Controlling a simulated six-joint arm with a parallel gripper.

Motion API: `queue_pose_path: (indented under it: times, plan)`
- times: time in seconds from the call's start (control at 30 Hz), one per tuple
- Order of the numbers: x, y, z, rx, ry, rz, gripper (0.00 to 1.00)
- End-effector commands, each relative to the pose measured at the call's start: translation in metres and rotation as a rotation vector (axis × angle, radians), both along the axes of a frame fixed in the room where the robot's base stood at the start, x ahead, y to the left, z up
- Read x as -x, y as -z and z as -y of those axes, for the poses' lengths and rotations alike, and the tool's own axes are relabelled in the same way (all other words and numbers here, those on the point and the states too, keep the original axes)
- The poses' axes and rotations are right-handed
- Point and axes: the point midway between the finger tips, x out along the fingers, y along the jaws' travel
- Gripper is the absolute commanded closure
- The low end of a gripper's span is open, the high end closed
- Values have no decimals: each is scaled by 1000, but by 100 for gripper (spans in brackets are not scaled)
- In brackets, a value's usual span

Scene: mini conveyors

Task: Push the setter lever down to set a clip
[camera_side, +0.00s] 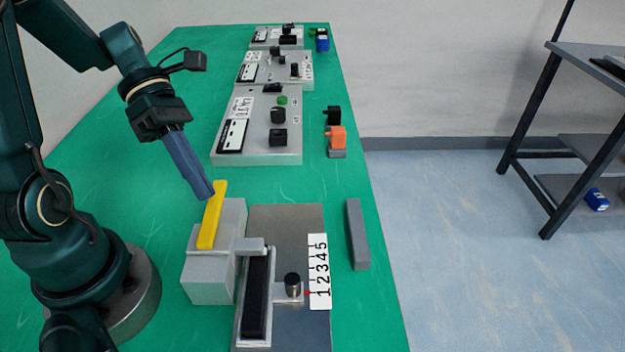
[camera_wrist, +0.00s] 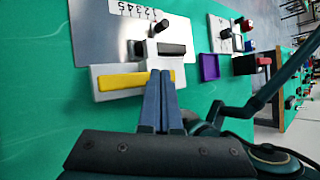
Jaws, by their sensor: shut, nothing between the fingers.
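The setter lever is a yellow bar (camera_side: 212,216) on top of a grey block (camera_side: 213,273). In the side view its far end stands raised above the block. My gripper (camera_side: 208,195) is shut and empty, with its fingertips close beside the lever's raised far end. Whether they touch it cannot be told. Beside the block is a black conveyor belt (camera_side: 257,290) on a metal plate (camera_side: 297,222). No separate clip can be made out.
A black knob (camera_side: 292,283) stands by a scale numbered 1 to 5 (camera_side: 319,270). A grey bar (camera_side: 357,235) lies to the right on the green table. Control panels (camera_side: 258,128) stand farther back, with an orange part (camera_side: 337,138) nearby. The table between panels and block is clear.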

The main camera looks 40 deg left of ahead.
Motion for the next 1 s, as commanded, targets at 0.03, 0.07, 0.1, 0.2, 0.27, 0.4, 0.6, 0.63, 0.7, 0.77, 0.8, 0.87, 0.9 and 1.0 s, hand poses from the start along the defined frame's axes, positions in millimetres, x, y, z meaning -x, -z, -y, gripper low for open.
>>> queue_pose_path:
  times: [0.03,0.07,0.1,0.2,0.27,0.4,0.6,0.63,0.7,0.77,0.8,0.87,0.9,1.0]
  plan:
    - [-1,-5,-1,-4,-1,4,100]
    - [0,-8,0,-3,0,3,100]
    - [0,-12,0,-5,1,4,100]
    - [0,-21,0,-3,0,3,100]
    - [0,-27,-1,-4,-1,4,100]
    - [0,-38,0,-3,0,2,100]
    - [0,-42,0,0,-1,-1,100]
    - [1,-42,0,0,-1,-1,100]
    - [0,-41,0,0,-1,-1,100]
    - [0,-41,0,0,-1,-1,100]
    - [0,-41,0,0,-1,-1,100]
    - [0,-41,0,0,-1,-1,100]
    - [0,-41,0,0,-1,-1,100]
    - [0,-41,0,0,-1,-1,100]
